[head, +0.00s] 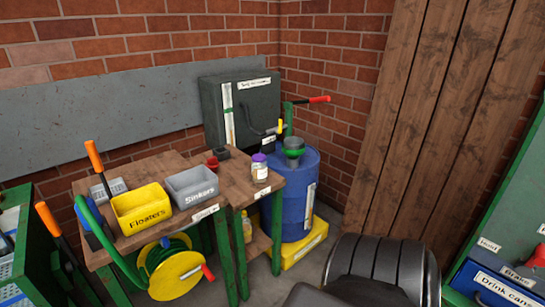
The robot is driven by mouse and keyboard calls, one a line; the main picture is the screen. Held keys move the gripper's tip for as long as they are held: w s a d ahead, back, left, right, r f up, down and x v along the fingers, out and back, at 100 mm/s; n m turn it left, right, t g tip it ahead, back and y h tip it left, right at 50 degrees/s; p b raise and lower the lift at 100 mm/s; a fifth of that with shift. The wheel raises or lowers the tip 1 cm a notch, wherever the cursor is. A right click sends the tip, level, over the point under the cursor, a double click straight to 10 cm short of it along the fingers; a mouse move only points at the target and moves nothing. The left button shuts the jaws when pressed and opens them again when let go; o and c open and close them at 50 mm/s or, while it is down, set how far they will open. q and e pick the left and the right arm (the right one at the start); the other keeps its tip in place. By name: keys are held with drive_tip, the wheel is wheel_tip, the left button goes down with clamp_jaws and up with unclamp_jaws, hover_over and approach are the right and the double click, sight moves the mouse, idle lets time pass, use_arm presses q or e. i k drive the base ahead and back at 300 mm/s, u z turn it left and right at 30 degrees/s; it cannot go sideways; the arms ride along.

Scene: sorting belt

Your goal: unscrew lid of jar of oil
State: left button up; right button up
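A small jar (260,169) with a purple lid (259,157) and pale contents stands upright on the right end of a wooden table (235,186). The lid sits on top of the jar. I take this to be the jar of oil; its label is too small to read. Neither of my grippers is in view.
A blue barrel (296,200) with a green funnel (293,150) stands right of the jar on a yellow base (303,248). Yellow "Floaters" (141,210) and grey "Sinkers" (192,186) bins, and a small red object (212,163), are left of it. A grey cabinet (240,105) is behind.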

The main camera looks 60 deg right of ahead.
sight(259, 170)
drive_tip(key=z, duration=0.95)
drive_tip(key=i, duration=1.05)
drive_tip(key=z, duration=1.15)
